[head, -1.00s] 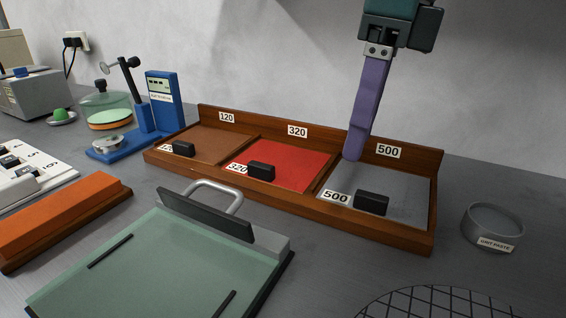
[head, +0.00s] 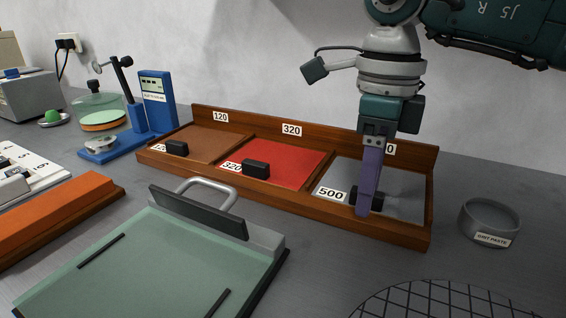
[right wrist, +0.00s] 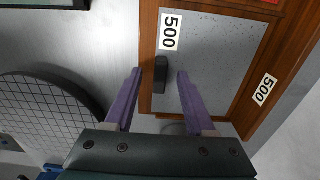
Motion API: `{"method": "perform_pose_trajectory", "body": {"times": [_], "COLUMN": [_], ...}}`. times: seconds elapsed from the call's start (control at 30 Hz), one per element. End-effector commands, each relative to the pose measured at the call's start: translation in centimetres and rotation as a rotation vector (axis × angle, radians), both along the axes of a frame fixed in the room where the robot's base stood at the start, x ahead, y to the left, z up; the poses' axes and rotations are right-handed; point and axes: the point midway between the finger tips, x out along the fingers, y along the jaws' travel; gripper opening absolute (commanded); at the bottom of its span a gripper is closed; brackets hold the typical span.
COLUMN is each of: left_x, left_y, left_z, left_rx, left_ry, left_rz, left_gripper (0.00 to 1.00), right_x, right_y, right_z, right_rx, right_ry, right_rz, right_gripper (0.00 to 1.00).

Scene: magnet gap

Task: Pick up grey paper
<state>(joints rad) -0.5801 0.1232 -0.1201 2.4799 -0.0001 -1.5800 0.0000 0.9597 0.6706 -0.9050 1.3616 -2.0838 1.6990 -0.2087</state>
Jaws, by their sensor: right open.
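The grey paper (head: 403,187) lies flat in the right compartment of the wooden tray, the one labelled 500. It also shows in the right wrist view (right wrist: 215,65). A black block (right wrist: 161,75) sits on the paper near its front edge, by the 500 label. My right gripper (right wrist: 159,74) is open and empty, pointing down, with one purple finger on each side of the block and gaps between. In the head view its finger (head: 366,190) partly hides the block; I cannot tell how high the tips are. My left gripper is not in view.
The wooden tray (head: 322,199) has raised walls and also holds red paper (head: 290,160) and brown paper (head: 215,142), each with a black block. A grit paste dish (head: 489,222) stands right. A green plate with a handle (head: 140,262) and a gridded disc (head: 440,302) are in front.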

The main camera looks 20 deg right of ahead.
Motion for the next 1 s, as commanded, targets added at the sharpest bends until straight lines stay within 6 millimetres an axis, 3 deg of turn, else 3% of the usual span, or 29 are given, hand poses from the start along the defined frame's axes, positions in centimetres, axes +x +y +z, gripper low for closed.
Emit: {"method": "perform_pose_trajectory", "body": {"times": [0.13, 0.6, 1.0], "left_x": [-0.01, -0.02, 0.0], "left_y": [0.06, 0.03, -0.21], "left_z": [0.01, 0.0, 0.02], "left_rx": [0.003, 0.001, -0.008], "left_ry": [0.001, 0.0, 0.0], "left_rz": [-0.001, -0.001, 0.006], "left_gripper": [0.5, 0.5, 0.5], "right_x": [0.02, 0.01, 0.02], "right_y": [0.01, 0.01, 0.01], "right_z": [0.04, 0.08, 0.09], "right_rx": [0.001, 0.001, 0.001], "right_ry": [-0.001, -0.001, -0.001], "right_rz": [0.0, 0.0, 0.0], "right_gripper": [0.54, 0.01, 0.0]}}
